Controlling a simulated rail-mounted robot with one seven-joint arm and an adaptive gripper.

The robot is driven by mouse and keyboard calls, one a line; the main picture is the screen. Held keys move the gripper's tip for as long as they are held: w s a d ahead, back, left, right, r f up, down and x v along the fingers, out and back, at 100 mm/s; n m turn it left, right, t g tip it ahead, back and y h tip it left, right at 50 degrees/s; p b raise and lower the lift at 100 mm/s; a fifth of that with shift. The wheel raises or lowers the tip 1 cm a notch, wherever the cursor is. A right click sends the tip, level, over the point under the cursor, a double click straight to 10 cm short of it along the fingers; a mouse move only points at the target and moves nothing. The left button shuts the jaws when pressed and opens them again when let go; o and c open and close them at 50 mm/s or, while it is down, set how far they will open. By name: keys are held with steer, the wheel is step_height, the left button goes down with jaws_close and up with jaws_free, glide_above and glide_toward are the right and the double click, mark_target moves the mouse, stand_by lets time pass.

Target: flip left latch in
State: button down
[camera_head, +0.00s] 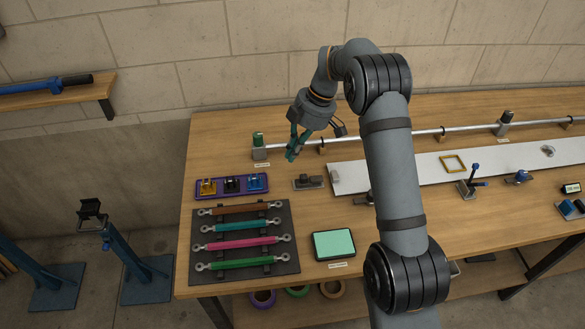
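I cannot tell for sure which part is the left latch. A small dark fitting on a grey plate (308,182) lies left of the long white panel (420,171). A bracket with a green top (258,141) stands at the left end of the long metal tube (400,136). My gripper (291,156), with teal fingers, points down over the back left of the table, between the bracket and the dark fitting. It appears apart from both. The fingers overlap in this view, so their opening is unclear. I see nothing held in them. My arm hides part of the panel.
A purple tray (232,195) with small clamps and a dark mat (286,260) with several coloured rods lie at the left. A green-topped box (334,245) is at the front. A blue-handled lever (473,181) stands right of my arm. Wood around the dark fitting is bare.

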steer(key=p, duration=0.2)
glide_above(296, 183)
steer(key=a, duration=0.4)
steer(key=f, duration=0.8)
steer(key=shift+s+f, duration=0.2)
steer(key=shift+s, duration=0.2)
steer(key=shift+w+d+f, duration=0.1)
steer(key=shift+d+f, duration=0.1)
steer(key=shift+f, duration=0.1)
steer(key=d+p, duration=0.1)
steer(key=d, duration=0.2)
steer(key=shift+w+p, duration=0.2)
steer(key=shift+p, duration=0.15)
steer(key=shift+d+f, duration=0.15)
steer(key=shift+d, duration=0.1)
